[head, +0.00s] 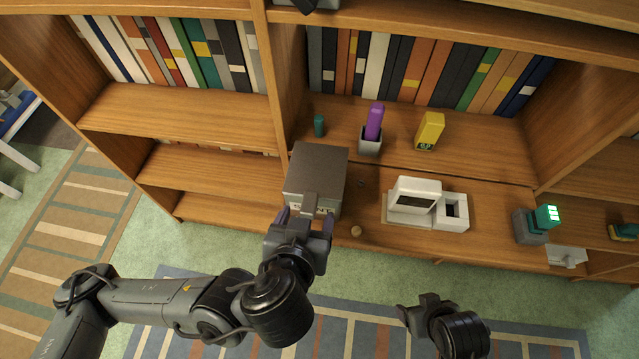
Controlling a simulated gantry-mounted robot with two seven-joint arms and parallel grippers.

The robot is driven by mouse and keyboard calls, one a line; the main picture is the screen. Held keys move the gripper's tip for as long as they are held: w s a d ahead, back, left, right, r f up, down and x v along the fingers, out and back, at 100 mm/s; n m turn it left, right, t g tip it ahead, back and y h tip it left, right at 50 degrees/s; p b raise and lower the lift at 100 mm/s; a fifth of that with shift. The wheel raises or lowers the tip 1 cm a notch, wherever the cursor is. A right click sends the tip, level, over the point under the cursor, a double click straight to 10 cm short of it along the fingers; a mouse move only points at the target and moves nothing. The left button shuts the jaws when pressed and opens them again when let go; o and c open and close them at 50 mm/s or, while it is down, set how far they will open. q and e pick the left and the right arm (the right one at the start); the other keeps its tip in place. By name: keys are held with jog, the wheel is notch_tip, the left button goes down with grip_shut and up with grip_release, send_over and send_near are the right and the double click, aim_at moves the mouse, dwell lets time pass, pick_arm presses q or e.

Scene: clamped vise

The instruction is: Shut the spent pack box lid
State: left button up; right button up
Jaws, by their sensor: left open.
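The spent pack box appears to be the grey box (317,170) on the desk shelf, left of centre. Its flat grey top faces up, and a grey tab (309,203) hangs at its front edge. Whether the lid is fully down is unclear. My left gripper (305,217) is at the box's front edge. Its purple-grey fingers are spread on either side of the tab, and I cannot tell whether they touch the box. My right gripper (428,302) is low in the picture, in front of the shelf and away from the box; its fingers do not show clearly.
Right of the box are a white device with a dark screen (414,196), a purple item in a grey holder (374,125), a yellow pack (429,131) and a teal pack on a dark dock (540,222). A small round knob (356,231) is near the front edge.

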pick_arm(q)
jog(key=shift+s+r, duration=0.1)
jog(key=shift+s, duration=0.05)
jog(key=p+v, duration=0.6)
jog(key=p, duration=0.3)
jog(key=shift+s+r, duration=0.2)
jog(key=shift+s, duration=0.15)
jog(key=shift+f, duration=0.1)
dwell(0.5)
